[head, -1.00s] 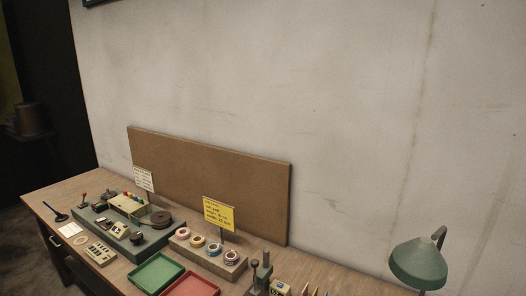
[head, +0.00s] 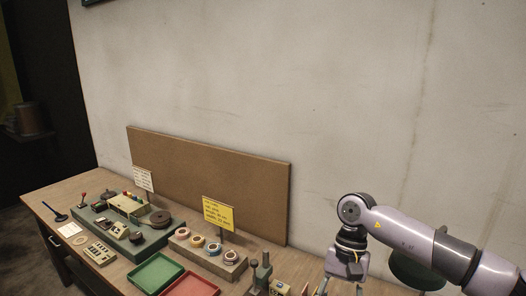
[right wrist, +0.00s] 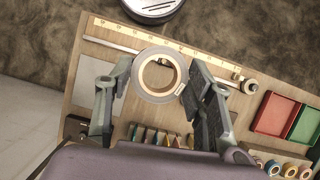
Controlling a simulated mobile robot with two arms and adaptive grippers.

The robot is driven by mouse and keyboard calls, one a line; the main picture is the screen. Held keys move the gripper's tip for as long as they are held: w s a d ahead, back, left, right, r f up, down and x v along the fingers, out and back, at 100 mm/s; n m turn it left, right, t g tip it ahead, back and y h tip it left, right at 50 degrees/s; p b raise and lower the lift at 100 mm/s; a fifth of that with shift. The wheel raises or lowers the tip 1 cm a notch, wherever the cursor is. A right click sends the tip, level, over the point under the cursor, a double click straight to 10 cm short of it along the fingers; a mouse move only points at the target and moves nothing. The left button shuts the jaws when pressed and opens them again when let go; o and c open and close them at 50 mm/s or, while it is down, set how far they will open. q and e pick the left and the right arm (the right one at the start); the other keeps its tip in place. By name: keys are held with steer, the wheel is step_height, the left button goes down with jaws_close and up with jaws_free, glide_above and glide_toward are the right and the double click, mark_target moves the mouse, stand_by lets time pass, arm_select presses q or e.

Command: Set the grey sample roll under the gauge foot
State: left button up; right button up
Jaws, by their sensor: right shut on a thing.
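The grey sample roll (right wrist: 139,89), a grey ring with a pale tan core, is between the fingers of my right gripper (right wrist: 157,82) in the right wrist view. The gripper is shut on it and holds it above the bench. In the head view my right gripper (head: 340,288) is at the bottom edge, its fingertips cut off, so the roll does not show there. A grey-green stand with a post (head: 262,270), which looks like the gauge, is left of it on the bench. Its foot is too small to make out. My left gripper is not in view.
A green tray (head: 154,273) and a red tray (head: 191,287) lie left of the stand. Several coloured rolls sit on a block (head: 232,270) below a yellow card (head: 218,213). Upright dividers (right wrist: 150,137) and a long ruler (right wrist: 195,48) show in the wrist view.

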steer(key=w+d+r+n+h, duration=0.1)
steer(key=d+r+n, duration=0.15)
steer(key=r, duration=0.45)
steer(key=w+d+r+n+h, duration=0.15)
steer(key=d+r, duration=0.25)
steer(key=r, duration=0.4)
steer(key=s+a+f+n+b, duration=0.1)
steer(key=a+f+b, duration=0.2)
steer(key=f+b, duration=0.8)
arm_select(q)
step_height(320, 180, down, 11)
arm_select(e)
steer(key=s+f, duration=1.4)
steer(key=f, duration=0.1)
steer(key=shift+f, duration=0.15)
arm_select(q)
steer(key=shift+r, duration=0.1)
arm_select(e)
steer(key=shift+s+f+y, duration=0.1)
steer(key=shift+s+y, duration=0.05)
steer(key=shift+y, duration=0.1)
steer(key=shift+d, duration=0.1)
